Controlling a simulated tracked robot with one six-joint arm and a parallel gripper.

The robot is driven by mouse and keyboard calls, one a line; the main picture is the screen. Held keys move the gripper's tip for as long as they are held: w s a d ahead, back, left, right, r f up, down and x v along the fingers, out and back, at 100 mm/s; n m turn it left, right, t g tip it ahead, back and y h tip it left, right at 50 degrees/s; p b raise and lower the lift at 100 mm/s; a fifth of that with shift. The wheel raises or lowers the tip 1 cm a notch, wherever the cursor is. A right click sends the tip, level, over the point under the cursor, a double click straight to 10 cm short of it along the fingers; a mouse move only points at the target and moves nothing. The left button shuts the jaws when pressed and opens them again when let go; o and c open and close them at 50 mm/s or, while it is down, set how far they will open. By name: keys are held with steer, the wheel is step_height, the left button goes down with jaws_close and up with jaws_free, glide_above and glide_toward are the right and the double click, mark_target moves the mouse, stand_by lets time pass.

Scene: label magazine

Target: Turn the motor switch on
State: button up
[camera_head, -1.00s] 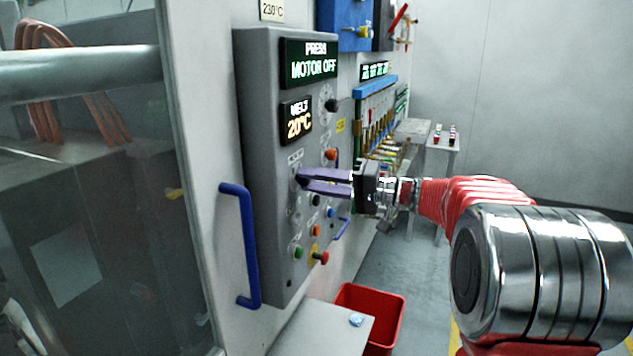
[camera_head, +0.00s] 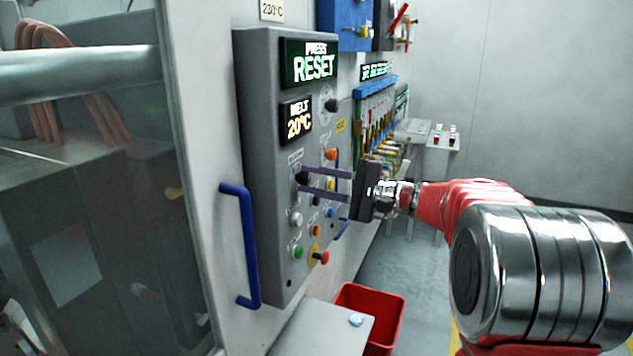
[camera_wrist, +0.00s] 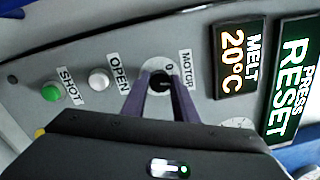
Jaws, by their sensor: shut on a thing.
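The motor switch (camera_head: 301,178) is a black knob on the grey control panel (camera_head: 262,130). In the wrist view the knob (camera_wrist: 160,80) sits below the MOTOR label (camera_wrist: 187,70). My gripper (camera_head: 306,181) has its two purple fingers shut on the knob, one on each side. The fingers partly cover the knob and its markings. The upper display (camera_head: 314,63) reads PRESS RESET in green and white. The same display (camera_wrist: 292,90) shows turned sideways in the wrist view.
The MELT display (camera_head: 297,120) reads 20°C. A white OPEN button (camera_wrist: 98,80) and a green SHOT button (camera_wrist: 52,92) are near the switch. A red knob (camera_head: 322,258) sticks out lower down. A blue handle (camera_head: 246,245) is at the left. A red bin (camera_head: 385,310) stands below.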

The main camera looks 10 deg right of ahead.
steer(key=shift+a+f+m, duration=0.1)
steer(key=shift+m, duration=1.1)
steer(key=shift+a+f+m, duration=0.1)
steer(key=shift+m, duration=1.1)
steer(key=o, duration=1.1)
steer(key=shift+c, duration=0.2)
steer(key=shift+d+r, duration=0.1)
steer(key=shift+d, duration=0.1)
steer(key=shift+s+d, duration=0.35)
steer(key=shift+d, duration=0.15)
steer(key=v, duration=1.2)
steer(key=shift+s, duration=0.2)
steer(key=shift+d, duration=0.1)
